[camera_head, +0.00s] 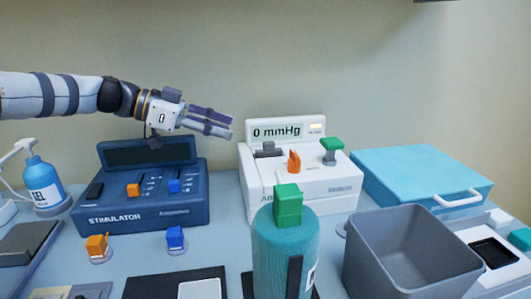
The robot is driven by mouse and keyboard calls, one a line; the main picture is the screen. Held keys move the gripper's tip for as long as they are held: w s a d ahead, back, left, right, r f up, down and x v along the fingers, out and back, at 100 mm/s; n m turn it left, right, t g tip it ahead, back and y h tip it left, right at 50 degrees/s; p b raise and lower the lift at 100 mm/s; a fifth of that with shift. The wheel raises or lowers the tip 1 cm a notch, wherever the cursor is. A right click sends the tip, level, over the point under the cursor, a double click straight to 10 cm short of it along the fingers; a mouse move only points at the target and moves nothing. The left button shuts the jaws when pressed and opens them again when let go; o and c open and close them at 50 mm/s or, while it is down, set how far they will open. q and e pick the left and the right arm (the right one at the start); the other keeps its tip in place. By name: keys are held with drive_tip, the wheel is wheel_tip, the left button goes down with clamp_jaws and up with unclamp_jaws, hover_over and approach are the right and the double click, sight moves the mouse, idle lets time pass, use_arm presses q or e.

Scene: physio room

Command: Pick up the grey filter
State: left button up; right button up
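A small dark grey block (268,150), which looks like the grey filter, sits at the left on top of the white device (300,184) with the "0 mmHg" display. An orange knob-like piece (294,161) and a green T-shaped piece (331,149) stand to its right. My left gripper (231,127) reaches in from the left, above the dark blue stimulator. Its fingers point right, toward the white device, and are apart from the grey block. Nothing shows between them, but their spacing is unclear from this angle. My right gripper is not in view.
A teal cylinder (285,248) with a green block (288,205) on top stands in front of the white device. A grey open bin (412,222) is at right, a light blue case (420,172) behind it. The stimulator (140,202) and a gel bottle (44,186) are at left.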

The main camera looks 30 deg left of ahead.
sight(268, 142)
use_arm(q)
drive_tip(key=b+x, duration=0.1)
drive_tip(key=x, duration=1)
drive_tip(key=shift+s+d, duration=0.1)
drive_tip(key=shift+s, duration=0.05)
drive_tip(key=shift+c, duration=0.6)
clamp_jaws()
